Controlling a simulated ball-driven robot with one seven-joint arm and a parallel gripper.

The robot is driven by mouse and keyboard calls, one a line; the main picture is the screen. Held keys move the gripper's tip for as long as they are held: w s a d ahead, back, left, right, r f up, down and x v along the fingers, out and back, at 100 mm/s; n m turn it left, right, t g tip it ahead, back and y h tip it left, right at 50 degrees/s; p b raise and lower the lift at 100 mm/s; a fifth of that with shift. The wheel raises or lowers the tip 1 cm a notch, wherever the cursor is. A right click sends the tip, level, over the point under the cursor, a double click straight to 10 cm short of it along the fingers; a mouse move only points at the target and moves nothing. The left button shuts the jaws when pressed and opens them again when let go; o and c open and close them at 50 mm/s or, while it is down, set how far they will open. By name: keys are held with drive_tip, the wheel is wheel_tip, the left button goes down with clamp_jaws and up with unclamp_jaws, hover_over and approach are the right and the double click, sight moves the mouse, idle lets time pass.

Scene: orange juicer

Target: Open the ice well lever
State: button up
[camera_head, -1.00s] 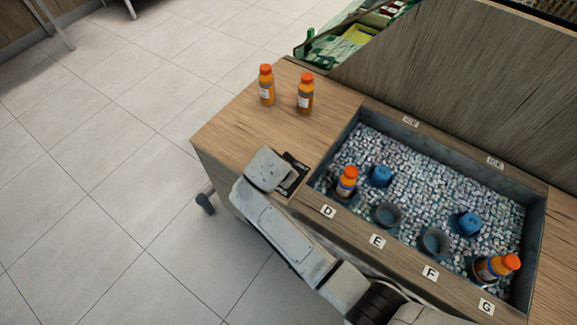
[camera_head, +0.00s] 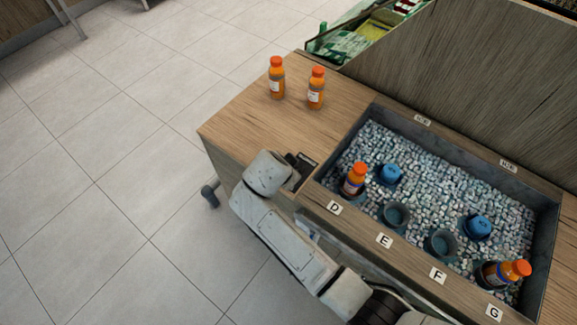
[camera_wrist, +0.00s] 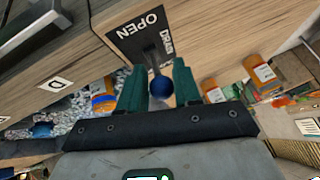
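The lever is a dark shaft ending in a blue ball knob (camera_wrist: 161,86), in the wrist view. It stands out from a black panel (camera_wrist: 128,36) with the word OPEN and a second, partly hidden word. My gripper (camera_wrist: 158,74) has green fingers set apart on either side of the knob. A gap shows between the knob and each finger, so it is open and not clamped. In the head view the black panel (camera_head: 304,163) shows at the counter edge beside the ice well (camera_head: 405,171). My arm's end covers the lever and fingers there.
Two orange bottles (camera_head: 277,80) (camera_head: 316,90) stand on the counter's far left corner. The ice well holds two more bottles (camera_head: 355,180) (camera_head: 505,273), blue caps (camera_head: 390,174) and empty round holders (camera_head: 396,214). A dark handle (camera_wrist: 30,28) is at the wrist view's upper left.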

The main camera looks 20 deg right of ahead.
drive_tip(key=shift+o, duration=1.4)
drive_tip(key=shift+w+d+r, duration=0.1)
drive_tip(key=v, duration=1)
drive_tip(key=shift+s+r, duration=0.2)
drive_tip(key=shift+r, duration=0.1)
